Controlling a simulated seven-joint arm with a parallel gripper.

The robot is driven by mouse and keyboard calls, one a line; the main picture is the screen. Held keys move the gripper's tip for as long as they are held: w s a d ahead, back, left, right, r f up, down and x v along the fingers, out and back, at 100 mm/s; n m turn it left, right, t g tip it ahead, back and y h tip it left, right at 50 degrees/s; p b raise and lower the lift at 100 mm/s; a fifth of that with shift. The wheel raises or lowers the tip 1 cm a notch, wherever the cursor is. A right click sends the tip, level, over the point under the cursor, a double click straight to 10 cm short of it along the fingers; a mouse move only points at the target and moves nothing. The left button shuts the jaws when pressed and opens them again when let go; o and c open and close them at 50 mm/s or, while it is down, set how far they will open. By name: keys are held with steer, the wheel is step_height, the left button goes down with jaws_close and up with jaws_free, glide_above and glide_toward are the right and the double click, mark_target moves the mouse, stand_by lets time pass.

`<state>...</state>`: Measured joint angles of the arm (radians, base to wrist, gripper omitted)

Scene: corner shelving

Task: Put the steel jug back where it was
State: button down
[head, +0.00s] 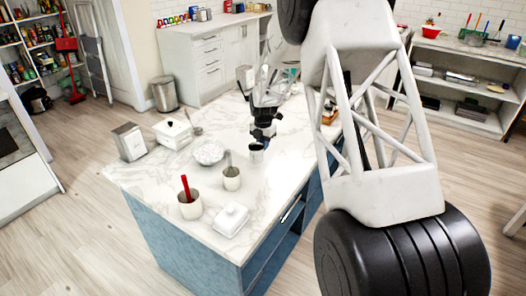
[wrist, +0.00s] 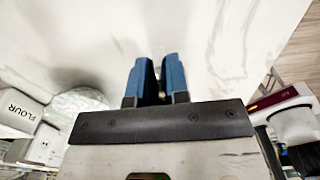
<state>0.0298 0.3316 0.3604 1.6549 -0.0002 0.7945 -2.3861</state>
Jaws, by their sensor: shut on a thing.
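The steel jug (head: 257,153) is a small grey metal vessel at the middle of the marble-topped island (head: 150,178) in the head view. My gripper (head: 262,138) is directly above it, pointing down, and is shut on it. The jug looks upright; I cannot tell whether its base touches the top or hangs just above it. In the wrist view the two blue fingers of my gripper (wrist: 156,82) are close together with a dark gap between them. The jug is mostly hidden there.
The island's front-left corner is bare.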

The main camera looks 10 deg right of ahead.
steer(key=shift+f, duration=1.75)
steer(key=shift+f, duration=0.1)
steer(key=c, duration=1.1)
jaws_free()
step_height(320, 180, up, 12)
steer(key=shift+r, duration=0.1)
